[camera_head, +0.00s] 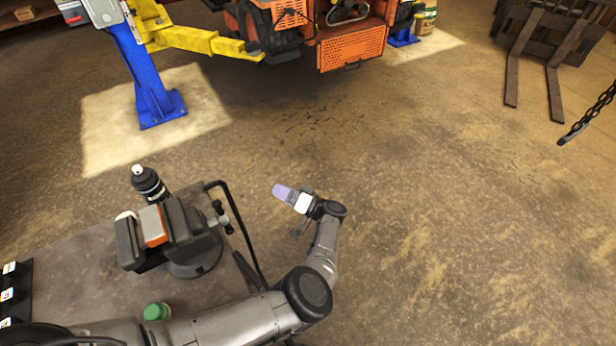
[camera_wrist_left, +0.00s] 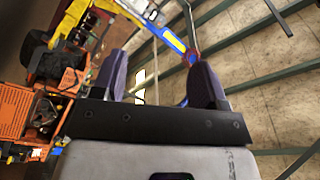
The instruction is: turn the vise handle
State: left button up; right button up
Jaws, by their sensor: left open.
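The vise (camera_head: 184,225) is dark grey with an orange-and-grey block at its jaws, and stands on the workbench at the lower left of the head view. Its handle (camera_head: 222,217), a short dark bar with knobbed ends, sticks out on the vise's right side. My left gripper (camera_head: 281,191) has purple fingers and is to the right of the handle, beyond the bench edge, apart from it and empty. In the left wrist view the two fingers (camera_wrist_left: 160,82) stand apart with nothing between them. The vise does not show there. My right gripper is not in view.
The workbench (camera_head: 90,260) also holds a black bottle (camera_head: 148,183) and a green-capped item (camera_head: 157,312). A thin black bent bar (camera_head: 240,222) rises by the bench's right edge, between vise and gripper. An orange mower (camera_head: 350,45) and blue lift post (camera_head: 145,75) stand farther back.

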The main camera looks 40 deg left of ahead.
pick_arm(q)
jog(key=w+d+f+m+t+h, duration=0.1)
jog(key=w+m+t+h, duration=0.2)
jog(key=w+m+t, duration=0.5)
jog(key=w+t, duration=0.2)
jog(key=t, duration=0.1)
jog(key=shift+d+f+m, duration=0.3)
jog(key=shift+d+m, duration=0.05)
jog(key=shift+m, duration=0.05)
